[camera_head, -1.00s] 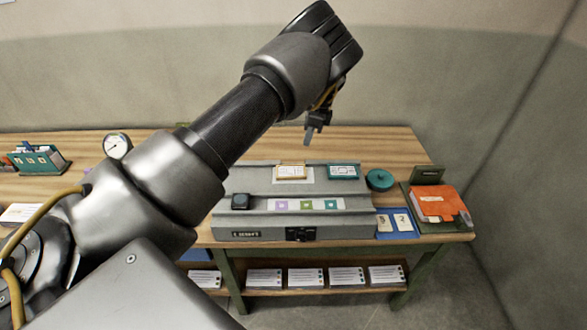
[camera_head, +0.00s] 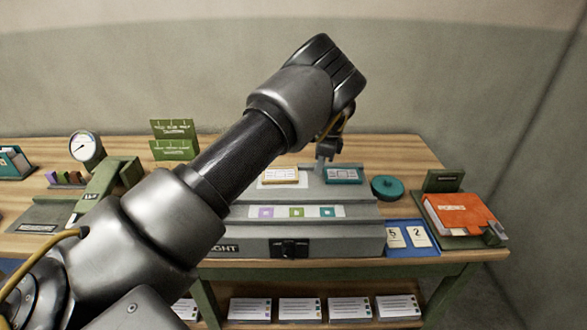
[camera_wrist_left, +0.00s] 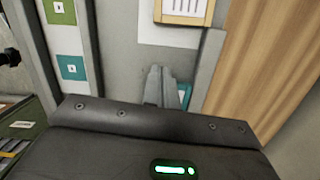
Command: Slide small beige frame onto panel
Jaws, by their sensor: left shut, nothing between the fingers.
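The small beige frame (camera_head: 281,176) lies on the sloped top of the grey console (camera_head: 300,245), overlapping a white panel (camera_head: 264,184). In the left wrist view the beige frame (camera_wrist_left: 184,18) is at the top edge, with the white panel (camera_wrist_left: 165,36) showing beneath and beside it. My left gripper (camera_head: 322,160) is shut and empty, low over the back of the console between the beige frame and a teal frame (camera_head: 343,176). In the wrist view its fingers (camera_wrist_left: 155,82) partly hide the teal frame (camera_wrist_left: 185,93). My right gripper is not in view.
A round teal lid (camera_head: 387,188) stands right of the console, near blue number cards (camera_head: 408,238) and an orange book (camera_head: 460,214). A strip with coloured squares (camera_head: 297,212) lies in front of the frames. My left arm covers the console's left part.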

